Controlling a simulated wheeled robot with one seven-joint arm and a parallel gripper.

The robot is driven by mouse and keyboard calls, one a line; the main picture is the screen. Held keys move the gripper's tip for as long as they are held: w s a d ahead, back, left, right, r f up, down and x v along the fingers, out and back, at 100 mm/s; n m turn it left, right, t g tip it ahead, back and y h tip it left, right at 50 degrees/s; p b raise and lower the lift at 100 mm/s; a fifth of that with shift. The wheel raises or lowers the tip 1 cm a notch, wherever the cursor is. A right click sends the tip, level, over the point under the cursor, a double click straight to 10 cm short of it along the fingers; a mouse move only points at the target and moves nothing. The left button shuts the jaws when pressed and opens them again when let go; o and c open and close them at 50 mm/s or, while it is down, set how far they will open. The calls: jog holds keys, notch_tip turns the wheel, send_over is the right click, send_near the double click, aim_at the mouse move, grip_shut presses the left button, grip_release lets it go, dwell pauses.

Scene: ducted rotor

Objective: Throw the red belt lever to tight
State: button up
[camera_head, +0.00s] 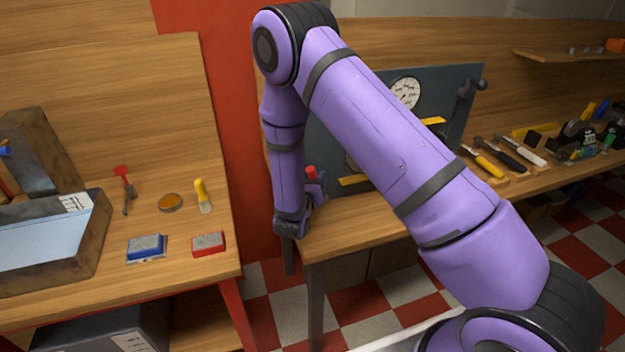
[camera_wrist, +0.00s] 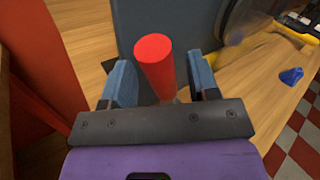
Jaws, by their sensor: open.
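The red lever handle (camera_wrist: 155,62) stands between the two blue fingers of my gripper (camera_wrist: 162,82) in the wrist view. The fingers are apart, with gaps on both sides of the handle. In the head view a small part of the red lever (camera_head: 311,173) shows beside my gripper (camera_head: 318,186), at the left edge of the grey machine panel (camera_head: 455,95). My arm covers much of the panel and the lever's base. I cannot tell the lever's tight mark from these frames.
The panel carries a round gauge (camera_head: 405,92) and a dark crank (camera_head: 468,90). Hand tools, including a yellow-handled one (camera_head: 487,165), lie on the bench to the right. A blue piece (camera_wrist: 291,76) lies on the bench. The left bench holds a tray (camera_head: 85,262) and small items.

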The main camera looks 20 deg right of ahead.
grip_shut()
jog(key=shift+d, duration=0.1)
jog(key=shift+d+r+m+g+y, duration=0.2)
jog(key=shift+d+m+g, duration=0.1)
jog(key=shift+d+m, duration=0.15)
jog(key=shift+d+r+m+g+y, duration=0.1)
jog(key=shift+d+m+g+y, duration=0.15)
jog(key=shift+d+m, duration=0.2)
jog(key=shift+d+r+m+g+y, duration=0.1)
jog(key=shift+d+m+g+y, duration=0.45)
jog(key=shift+d+m, duration=0.5)
jog(key=shift+d+m+y, duration=0.45)
jog(key=shift+d+y, duration=0.05)
jog(key=shift+d, duration=0.3)
grip_release()
